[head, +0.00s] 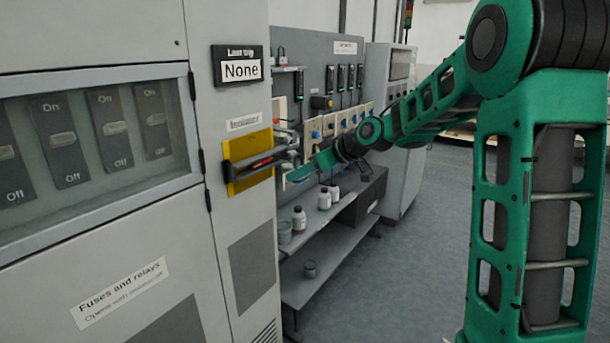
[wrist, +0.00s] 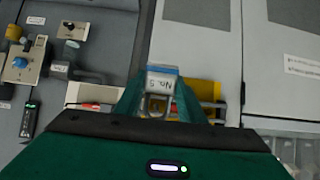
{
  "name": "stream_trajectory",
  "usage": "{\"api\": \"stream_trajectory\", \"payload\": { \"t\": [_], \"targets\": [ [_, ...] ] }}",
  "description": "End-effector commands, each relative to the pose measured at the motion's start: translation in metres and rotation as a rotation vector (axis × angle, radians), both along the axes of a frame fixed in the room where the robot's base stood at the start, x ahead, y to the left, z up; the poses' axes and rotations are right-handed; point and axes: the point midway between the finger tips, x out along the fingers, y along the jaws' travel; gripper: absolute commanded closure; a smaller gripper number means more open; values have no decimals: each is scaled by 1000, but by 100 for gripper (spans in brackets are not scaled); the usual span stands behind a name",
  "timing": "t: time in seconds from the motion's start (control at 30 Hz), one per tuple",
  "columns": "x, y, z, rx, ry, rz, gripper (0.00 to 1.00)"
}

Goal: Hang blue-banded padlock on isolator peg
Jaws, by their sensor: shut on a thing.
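In the wrist view, a white padlock (wrist: 161,80) with a blue band and a label, apparently "No. 5", sits between the green fingers of my gripper (wrist: 160,98). The gripper is shut on it, and the metal shackle shows below the body in the picture. The isolator's yellow plate (wrist: 207,93) shows behind the padlock. In the head view, the yellow plate (head: 251,176) is on the grey cabinet's side, with a dark bar and some red sticking out. My gripper (head: 300,173) is just right of that bar. The padlock and the peg cannot be made out clearly there.
The cabinet (head: 120,240) with a windowed switch panel fills the left. Beyond my gripper is a grey board (head: 318,75) with switches. Below it, a shelf (head: 320,225) holds bottles (head: 299,219) and cups. Open floor (head: 415,275) lies to the right.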

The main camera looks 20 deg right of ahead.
Motion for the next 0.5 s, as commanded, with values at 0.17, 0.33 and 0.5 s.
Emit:
{"api": "stream_trajectory", "payload": {
  "t": [0.17,0.33,0.5],
  "targets": [
    [8,6,0,-1,-2,1,90],
    [15,11,-1,1,-1,0,90],
    [22,15,-2,0,-1,1,90]
  ]
}}
